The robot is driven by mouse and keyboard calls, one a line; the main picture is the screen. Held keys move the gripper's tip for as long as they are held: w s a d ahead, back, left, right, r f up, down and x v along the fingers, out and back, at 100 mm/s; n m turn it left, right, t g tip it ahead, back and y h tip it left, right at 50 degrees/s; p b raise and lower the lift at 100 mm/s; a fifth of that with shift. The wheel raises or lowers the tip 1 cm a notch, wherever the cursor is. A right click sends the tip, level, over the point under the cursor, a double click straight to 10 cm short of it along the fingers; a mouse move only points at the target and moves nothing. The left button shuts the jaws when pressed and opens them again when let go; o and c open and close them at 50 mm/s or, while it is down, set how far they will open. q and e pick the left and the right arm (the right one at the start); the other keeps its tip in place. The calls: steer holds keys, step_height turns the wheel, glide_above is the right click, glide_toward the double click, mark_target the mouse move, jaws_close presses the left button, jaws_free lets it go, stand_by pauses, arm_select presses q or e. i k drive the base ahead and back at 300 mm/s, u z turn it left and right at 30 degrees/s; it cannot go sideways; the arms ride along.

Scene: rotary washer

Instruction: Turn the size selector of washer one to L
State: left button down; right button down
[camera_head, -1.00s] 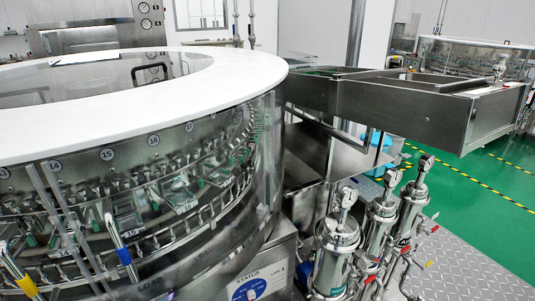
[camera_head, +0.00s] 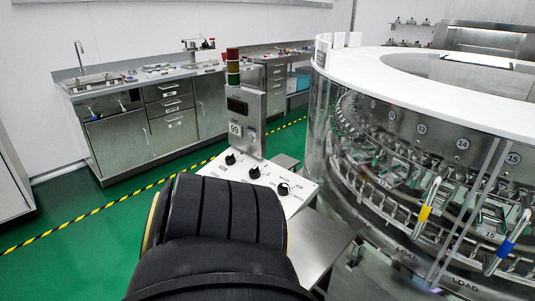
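A sloped white control panel (camera_head: 262,181) stands to the left of the round washer (camera_head: 440,165). It carries three black knobs: a left knob (camera_head: 230,159), a middle knob (camera_head: 254,172) and a right knob (camera_head: 283,189). Small print surrounds the knobs but is too small to read, so I cannot tell which is the size selector or where it points. My black ribbed arm link covers the area in front of the panel and may hide part of it. Neither gripper shows.
A steel post with a signal light (camera_head: 233,67) and a display stands behind the panel. A steel ledge (camera_head: 325,243) juts out below it. Steel cabinets (camera_head: 165,115) line the back left wall. Green floor (camera_head: 75,205) with yellow-black tape is clear at left.

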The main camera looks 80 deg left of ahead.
mark_target(230, 159)
steer(key=i, duration=0.45)
steer(key=u, duration=3.25)
